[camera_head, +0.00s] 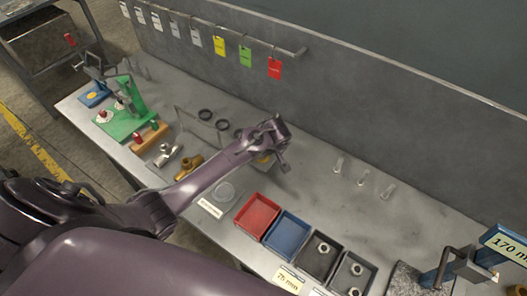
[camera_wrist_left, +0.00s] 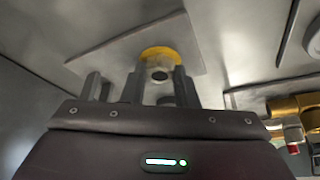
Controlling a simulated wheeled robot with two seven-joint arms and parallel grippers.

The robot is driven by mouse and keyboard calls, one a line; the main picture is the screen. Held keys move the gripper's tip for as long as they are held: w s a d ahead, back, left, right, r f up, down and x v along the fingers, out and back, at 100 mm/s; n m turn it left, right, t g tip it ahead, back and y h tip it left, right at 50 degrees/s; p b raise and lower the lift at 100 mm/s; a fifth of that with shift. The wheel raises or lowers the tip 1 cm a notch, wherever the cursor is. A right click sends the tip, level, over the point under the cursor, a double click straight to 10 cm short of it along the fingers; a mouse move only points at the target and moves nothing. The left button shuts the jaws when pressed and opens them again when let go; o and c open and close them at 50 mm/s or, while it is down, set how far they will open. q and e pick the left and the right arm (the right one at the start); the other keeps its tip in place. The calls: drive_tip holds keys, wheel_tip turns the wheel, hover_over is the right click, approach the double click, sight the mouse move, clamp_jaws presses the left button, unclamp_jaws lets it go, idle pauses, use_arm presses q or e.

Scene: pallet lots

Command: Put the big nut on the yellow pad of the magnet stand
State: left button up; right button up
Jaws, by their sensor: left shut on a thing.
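My left gripper (camera_head: 274,136) reaches over the middle of the bench in the head view. In the left wrist view my gripper (camera_wrist_left: 160,84) is shut on a grey metal nut (camera_wrist_left: 160,68), between its two fingers. The nut is in front of a round yellow pad (camera_wrist_left: 161,51) on a flat grey plate (camera_wrist_left: 110,60). It overlaps the pad in this view; I cannot tell whether they touch. In the head view a bit of the yellow pad (camera_head: 263,159) shows beneath my gripper, and the nut is hidden. My right gripper is not in view.
Red (camera_head: 257,215), blue (camera_head: 286,234) and dark bins stand in front; the dark ones hold nuts (camera_head: 323,248). Brass and steel fittings (camera_head: 188,166) and a green fixture (camera_head: 124,120) lie left. Clear pegs (camera_head: 362,177) stand right. Tags hang from a rail (camera_head: 285,47) behind.

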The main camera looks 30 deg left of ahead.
use_arm(q)
drive_tip(key=shift+f, duration=0.1)
drive_tip(key=o, duration=1)
drive_tip(key=b+v, duration=0.1)
drive_tip(key=v, duration=1.1)
drive_tip(key=shift+r, duration=0.2)
